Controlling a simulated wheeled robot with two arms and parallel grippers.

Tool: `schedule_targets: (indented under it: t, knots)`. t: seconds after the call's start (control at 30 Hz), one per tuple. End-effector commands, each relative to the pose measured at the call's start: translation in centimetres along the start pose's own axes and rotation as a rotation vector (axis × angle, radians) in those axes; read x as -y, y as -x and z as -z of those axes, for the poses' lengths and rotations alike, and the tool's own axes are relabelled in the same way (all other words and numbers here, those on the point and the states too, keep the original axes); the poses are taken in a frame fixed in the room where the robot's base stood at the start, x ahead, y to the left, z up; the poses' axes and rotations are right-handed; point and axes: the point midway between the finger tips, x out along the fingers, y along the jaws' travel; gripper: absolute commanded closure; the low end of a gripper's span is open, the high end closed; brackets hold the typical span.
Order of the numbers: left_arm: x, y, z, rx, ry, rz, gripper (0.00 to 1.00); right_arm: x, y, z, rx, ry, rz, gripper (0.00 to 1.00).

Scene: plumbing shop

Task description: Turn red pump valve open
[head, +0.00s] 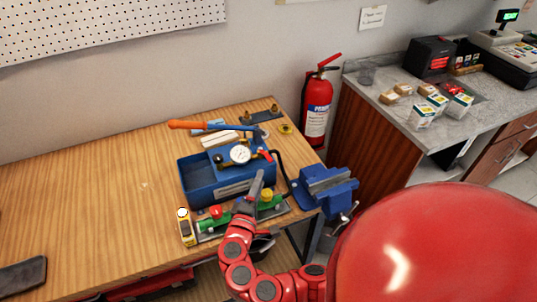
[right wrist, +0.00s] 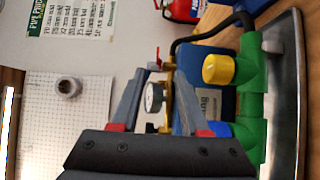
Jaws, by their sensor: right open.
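The blue test pump (head: 228,176) stands on the wooden bench, with a long orange-tipped lever and a round white gauge (head: 240,154). A small red valve handle (head: 267,155) is at the pump's right end, by the black hose. In the right wrist view the red handle (right wrist: 158,58) shows small, beyond the fingertips and near the brass fitting and gauge (right wrist: 153,98). My right gripper (head: 259,175) is just in front of the pump, below the red handle and apart from it. Its fingers (right wrist: 160,78) are open with nothing held. My left gripper is out of view.
A green pipe assembly (right wrist: 251,105) with yellow and blue caps lies close beside my right gripper. A blue vise (head: 328,188) is at the bench's right corner. The bench's left side is mostly clear.

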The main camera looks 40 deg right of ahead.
Motion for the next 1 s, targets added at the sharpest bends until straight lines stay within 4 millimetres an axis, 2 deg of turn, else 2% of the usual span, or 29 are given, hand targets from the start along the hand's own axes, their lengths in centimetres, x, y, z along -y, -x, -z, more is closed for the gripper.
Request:
schedule_targets:
  t: [0.03, 0.2, 0.43, 0.6, 0.9, 1.0]
  knots:
    - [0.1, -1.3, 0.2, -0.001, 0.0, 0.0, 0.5, -0.6, -1.4, -0.3, 0.012, 0.001, 0.004, 0.55]
    - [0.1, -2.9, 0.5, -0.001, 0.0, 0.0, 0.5, -0.5, -5.4, -0.3, 0.01, 0.002, 0.004, 0.55]
    - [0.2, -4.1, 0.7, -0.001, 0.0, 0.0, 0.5, -0.2, -9.1, -0.1, 0.004, 0.002, 0.002, 0.55]
    - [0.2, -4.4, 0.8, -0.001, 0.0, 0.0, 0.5, 0.0, -10.2, 0.0, 0.0, 0.0, 0.003, 0.55]
    - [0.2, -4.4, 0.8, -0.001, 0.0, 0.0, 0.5, 0.1, -10.4, 0.0, -0.001, 0.0, 0.003, 0.55]
    - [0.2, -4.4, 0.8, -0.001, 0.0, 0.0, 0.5, 0.1, -10.4, 0.0, -0.001, 0.0, 0.003, 0.71]
